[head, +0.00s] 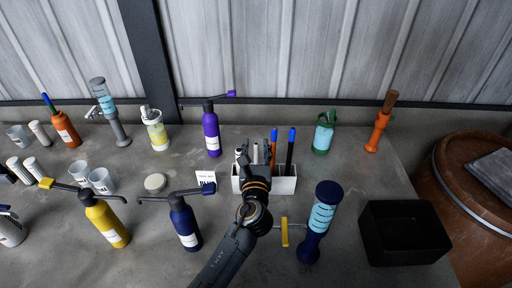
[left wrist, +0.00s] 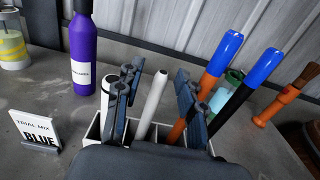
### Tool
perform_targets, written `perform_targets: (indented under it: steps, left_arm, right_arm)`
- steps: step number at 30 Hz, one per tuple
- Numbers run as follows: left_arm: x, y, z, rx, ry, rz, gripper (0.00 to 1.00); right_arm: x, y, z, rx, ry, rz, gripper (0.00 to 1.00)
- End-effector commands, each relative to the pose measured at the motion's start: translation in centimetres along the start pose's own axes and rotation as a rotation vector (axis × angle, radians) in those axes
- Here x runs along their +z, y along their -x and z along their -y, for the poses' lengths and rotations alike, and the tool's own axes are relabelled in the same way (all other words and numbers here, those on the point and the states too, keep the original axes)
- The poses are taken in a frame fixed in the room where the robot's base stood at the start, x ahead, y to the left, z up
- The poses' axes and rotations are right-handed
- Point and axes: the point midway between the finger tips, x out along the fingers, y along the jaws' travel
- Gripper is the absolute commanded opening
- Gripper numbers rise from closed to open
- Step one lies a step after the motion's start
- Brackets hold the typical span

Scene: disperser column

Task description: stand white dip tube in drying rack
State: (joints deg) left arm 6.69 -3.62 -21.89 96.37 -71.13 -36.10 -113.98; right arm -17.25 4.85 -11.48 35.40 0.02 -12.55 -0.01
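A white dip tube (left wrist: 152,102) stands leaning slightly in the white rack (left wrist: 93,132), between my left gripper's fingers. The rack (head: 284,186) also shows in the head view, partly hidden by my left arm. My left gripper (left wrist: 157,95) is open above the rack, with visible gaps between its fingers and the tube. In the head view the left gripper (head: 256,165) covers part of the rack's left side. The tube's lower end is hidden inside the rack. My right gripper is not in view.
The rack also holds an orange tube (left wrist: 212,68) and a black tube (left wrist: 243,88), both blue-tipped. A purple bottle (head: 211,133), navy bottle (head: 185,226) and blue dispenser (head: 318,222) stand around it. A black bin (head: 403,232) sits right. A "BLUE" card (left wrist: 36,128) stands left.

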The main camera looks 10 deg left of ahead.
Motion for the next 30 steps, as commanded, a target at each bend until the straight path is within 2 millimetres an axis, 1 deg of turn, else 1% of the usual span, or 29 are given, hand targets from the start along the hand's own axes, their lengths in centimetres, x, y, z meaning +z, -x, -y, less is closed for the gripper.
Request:
perform_targets:
  steps: [2, 5, 12, 15, 18, 23, 30]
  left_arm:
    - [-0.1, 0.7, 0.0, -0.001, -0.001, 0.0, 0.39]
    - [-0.1, 2.4, 0.0, -0.002, -0.001, -0.001, 0.39]
    - [-0.2, 7.6, 0.0, -0.001, -0.001, -0.004, 0.39]
    - [-0.1, 9.4, 0.0, -0.002, 0.001, -0.002, 0.39]
    - [-0.1, 10.7, 0.0, -0.001, -0.001, -0.001, 0.39]
    - [0.0, 11.7, 0.0, 0.0, -0.001, 0.0, 0.39]
    - [0.0, 11.8, 0.0, 0.0, -0.001, 0.0, 0.39]
  right_arm:
    - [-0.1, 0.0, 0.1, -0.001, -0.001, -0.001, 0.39]
    - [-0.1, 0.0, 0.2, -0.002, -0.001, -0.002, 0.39]
    - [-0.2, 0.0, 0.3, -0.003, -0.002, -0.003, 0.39]
    - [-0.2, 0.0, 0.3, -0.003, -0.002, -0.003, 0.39]
    - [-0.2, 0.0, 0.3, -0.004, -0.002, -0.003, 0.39]
    - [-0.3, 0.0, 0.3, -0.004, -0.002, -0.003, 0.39]
    - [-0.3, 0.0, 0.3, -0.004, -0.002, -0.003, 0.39]
